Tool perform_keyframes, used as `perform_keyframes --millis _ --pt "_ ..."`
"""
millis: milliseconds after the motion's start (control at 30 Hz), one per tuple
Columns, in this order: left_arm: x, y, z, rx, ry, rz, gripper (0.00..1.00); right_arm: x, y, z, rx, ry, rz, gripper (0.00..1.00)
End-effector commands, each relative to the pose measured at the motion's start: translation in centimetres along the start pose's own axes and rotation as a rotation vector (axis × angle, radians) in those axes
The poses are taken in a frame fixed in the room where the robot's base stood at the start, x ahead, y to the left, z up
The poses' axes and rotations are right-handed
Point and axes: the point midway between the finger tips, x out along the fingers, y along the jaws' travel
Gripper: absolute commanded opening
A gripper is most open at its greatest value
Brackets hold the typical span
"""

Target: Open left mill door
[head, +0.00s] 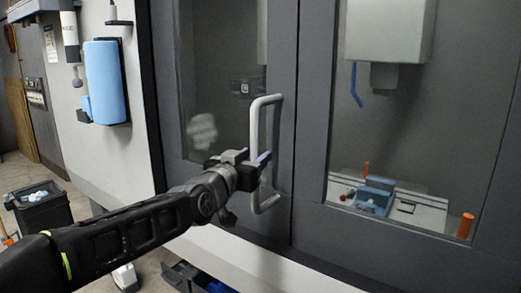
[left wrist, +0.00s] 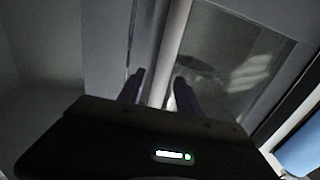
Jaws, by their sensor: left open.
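The left mill door (head: 222,75) is a dark grey frame with a glass pane. It looks closed, its edge meeting the right door (head: 312,130). A light grey vertical bar handle (head: 254,125) stands on the left door near that edge. My left gripper (head: 262,160) is at the lower half of the handle, with its jaws open. In the left wrist view the two purple fingertips (left wrist: 158,90) lie on either side of the handle bar (left wrist: 158,70). Whether they touch it I cannot tell. My right gripper is not in view.
Behind the right pane are a blue vise (head: 375,195) and orange posts (head: 465,226). A blue roll (head: 105,82) hangs on the machine's white side. A black bin (head: 40,207) stands on the floor at left, with a dark crate (head: 185,277) below the machine.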

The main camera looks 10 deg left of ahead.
Motion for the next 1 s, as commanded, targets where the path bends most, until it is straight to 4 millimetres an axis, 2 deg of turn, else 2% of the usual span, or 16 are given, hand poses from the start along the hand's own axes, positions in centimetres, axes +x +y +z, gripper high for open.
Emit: perform_keyframes --millis 100,233,567,1000 --pt "2.0 0.0 -0.1 0.0 -0.002 0.001 0.41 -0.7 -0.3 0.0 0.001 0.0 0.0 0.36" --pt "3.3 0.0 -0.1 0.0 -0.002 0.0 0.41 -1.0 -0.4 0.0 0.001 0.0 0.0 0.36" --pt "3.8 0.0 0.0 0.0 0.0 0.0 0.41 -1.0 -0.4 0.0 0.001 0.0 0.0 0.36" --pt "3.8 0.0 0.0 0.0 0.0 0.0 0.07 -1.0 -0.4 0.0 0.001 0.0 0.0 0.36"
